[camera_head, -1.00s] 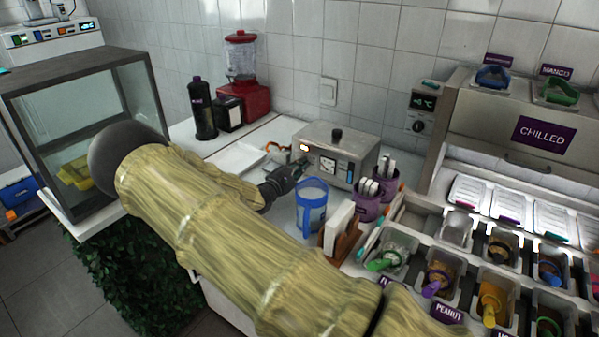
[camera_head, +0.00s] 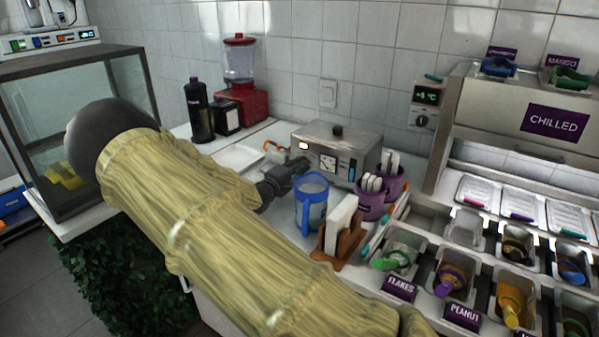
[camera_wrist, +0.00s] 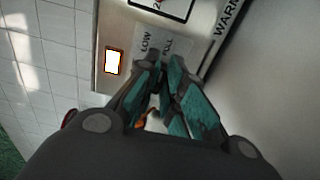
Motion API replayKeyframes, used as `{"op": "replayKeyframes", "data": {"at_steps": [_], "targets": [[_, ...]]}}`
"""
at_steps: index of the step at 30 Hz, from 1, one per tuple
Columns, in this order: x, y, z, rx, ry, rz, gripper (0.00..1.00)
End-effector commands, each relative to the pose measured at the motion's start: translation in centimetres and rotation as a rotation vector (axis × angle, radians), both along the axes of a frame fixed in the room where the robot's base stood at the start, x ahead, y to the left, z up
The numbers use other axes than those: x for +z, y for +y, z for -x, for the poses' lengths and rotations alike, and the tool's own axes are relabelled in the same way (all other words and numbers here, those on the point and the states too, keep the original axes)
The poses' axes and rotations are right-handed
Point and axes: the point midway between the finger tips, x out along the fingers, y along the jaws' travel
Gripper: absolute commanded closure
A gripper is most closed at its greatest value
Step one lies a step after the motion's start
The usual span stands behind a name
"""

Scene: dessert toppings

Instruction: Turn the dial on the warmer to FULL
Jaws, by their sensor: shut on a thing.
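The warmer (camera_head: 345,138) is a metal box on the counter with a black lid knob, a lit orange indicator and a gauge on its front. It also fills the top of the wrist view (camera_wrist: 205,50), where a label with "LOW" and "FULL" shows, and part of "WARM". My gripper (camera_head: 297,166) is at the left part of the warmer's front. In the wrist view its teal-padded fingers (camera_wrist: 160,75) are closed together just below the label, shut on the dial. The dial itself is hidden behind the fingers, so its setting cannot be read.
A white tray (camera_head: 236,158) lies left of the warmer. A red blender (camera_head: 241,100) stands behind.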

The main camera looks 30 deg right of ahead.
Motion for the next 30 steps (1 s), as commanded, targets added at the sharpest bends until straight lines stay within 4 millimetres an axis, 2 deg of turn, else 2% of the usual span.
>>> {"op": "replayKeyframes", "data": {"at_steps": [17, 18, 21, 30], "targets": [[-0.14, 0.03, 0.03, 0.0, -0.025, -0.013, 1.0], [-0.14, 0.03, 0.03, 0.0, -0.025, -0.013, 0.83], [-0.12, 0.03, 0.03, 0.0, -0.025, -0.011, 0.69], [-0.06, 0.08, 0.04, 0.0, -0.025, -0.011, 0.69]]}}
